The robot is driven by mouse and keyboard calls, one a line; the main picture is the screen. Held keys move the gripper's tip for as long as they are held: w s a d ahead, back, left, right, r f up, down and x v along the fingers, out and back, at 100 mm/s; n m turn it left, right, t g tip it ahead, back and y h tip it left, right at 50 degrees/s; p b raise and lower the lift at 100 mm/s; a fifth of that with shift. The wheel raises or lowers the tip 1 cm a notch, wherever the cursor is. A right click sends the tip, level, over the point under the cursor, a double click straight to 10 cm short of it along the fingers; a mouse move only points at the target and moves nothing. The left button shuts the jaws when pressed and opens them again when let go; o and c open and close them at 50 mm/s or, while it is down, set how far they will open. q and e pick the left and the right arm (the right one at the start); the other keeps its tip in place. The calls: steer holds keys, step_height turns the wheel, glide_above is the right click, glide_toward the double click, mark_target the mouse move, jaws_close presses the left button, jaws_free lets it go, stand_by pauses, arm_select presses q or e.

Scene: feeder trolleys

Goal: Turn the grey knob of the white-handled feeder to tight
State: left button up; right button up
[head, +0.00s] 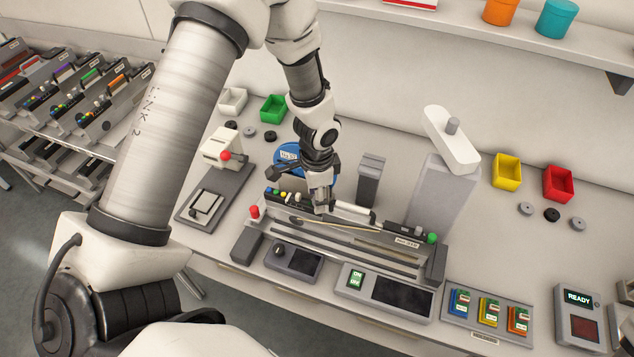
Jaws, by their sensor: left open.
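A long feeder lies in the grey stand (440,258) on the bench, with a white handle (354,213) along its top and small coloured buttons near its left end. My left gripper (320,207) comes down from above, over the feeder just left of the white handle. Its fingers point down and are open. I cannot tell whether they touch the feeder. I cannot make out the grey knob; the gripper covers that part of the feeder. My right gripper is not in view.
A grey post with a white arm (452,140) stands behind the stand's right end. A smaller grey block (371,180) is behind the feeder. Control panels (385,292) line the front. A press-like device (220,150) is at left. Coloured bins stand at the back; a feeder trolley is far left.

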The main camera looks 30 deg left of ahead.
arm_select(q)
step_height(320, 180, up, 11)
stand_by(0.3)
